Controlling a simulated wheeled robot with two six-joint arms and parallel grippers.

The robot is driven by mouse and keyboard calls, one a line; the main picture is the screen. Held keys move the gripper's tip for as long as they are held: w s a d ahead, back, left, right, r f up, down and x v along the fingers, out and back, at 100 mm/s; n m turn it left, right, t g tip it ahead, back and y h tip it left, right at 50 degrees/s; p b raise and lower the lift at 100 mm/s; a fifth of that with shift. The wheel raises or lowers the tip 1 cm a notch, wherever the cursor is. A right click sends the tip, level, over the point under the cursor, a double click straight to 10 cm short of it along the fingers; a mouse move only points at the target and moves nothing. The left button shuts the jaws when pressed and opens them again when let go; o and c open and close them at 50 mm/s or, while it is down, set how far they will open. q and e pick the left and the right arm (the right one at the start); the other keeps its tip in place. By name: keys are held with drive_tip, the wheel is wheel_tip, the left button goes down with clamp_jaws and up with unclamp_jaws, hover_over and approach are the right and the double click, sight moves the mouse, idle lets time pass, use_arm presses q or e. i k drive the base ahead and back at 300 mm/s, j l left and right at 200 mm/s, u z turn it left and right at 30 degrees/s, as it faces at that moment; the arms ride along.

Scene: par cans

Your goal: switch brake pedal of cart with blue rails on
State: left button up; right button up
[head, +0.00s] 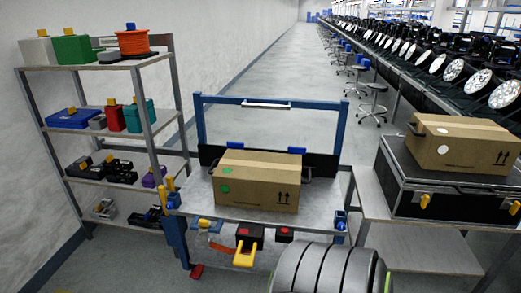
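The cart with blue rails (198,125) stands in the middle of the head view, with a grey top and a blue push frame at the far side. A cardboard box (258,190) with green dots sits on its top. A small red pedal-like part (196,271) shows low at the cart's near left leg; it looks like the brake pedal, but its on or off position is too small to tell. Neither of my grippers is in view.
A shelf rack (150,95) with several coloured items stands at the left. At the right, a second cardboard box (462,147) sits on a black case (440,195) on a grey table (375,205). A black-and-red item with a yellow handle (245,258) is under the cart's top.

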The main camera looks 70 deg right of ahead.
sight(197, 272)
drive_tip(key=z, duration=0.4)
drive_tip(key=l+z, duration=0.1)
drive_tip(key=z, duration=0.25)
drive_tip(key=l+z, duration=0.1)
drive_tip(key=z, duration=0.7)
drive_tip(key=k+l, duration=0.05)
drive_tip(key=l, duration=0.05)
